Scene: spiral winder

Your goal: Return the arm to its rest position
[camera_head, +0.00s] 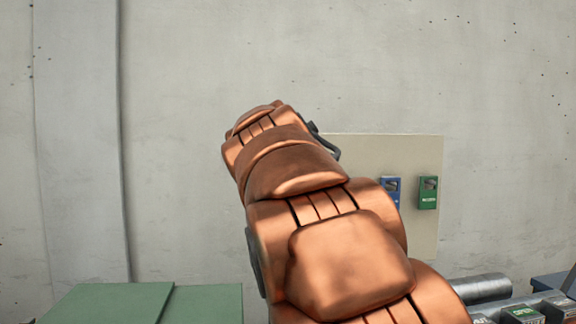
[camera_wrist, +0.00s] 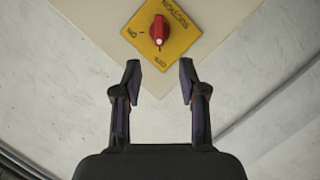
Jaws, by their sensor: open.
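My gripper (camera_wrist: 159,80) is open and empty in the wrist view, its two dark fingers spread apart. Beyond the fingertips is a red rotary switch (camera_wrist: 159,31) on a yellow plate (camera_wrist: 182,38) with dark lettering that appears to read "SUCTION". The plate is on a beige panel (camera_wrist: 112,14). The fingers are apart from the switch. In the head view my copper-coloured arm reaches up and to the left in front of the panel. The arm hides most of the gripper and the switch there.
In the head view the beige panel (camera_head: 385,150) carries a blue box (camera_head: 391,185) and a green box (camera_head: 428,192). Green surfaces (camera_head: 205,302) lie at the lower left. A grey cylinder (camera_head: 482,288) and small labelled boxes (camera_head: 522,315) are at the lower right. A concrete wall (camera_head: 200,60) stands behind.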

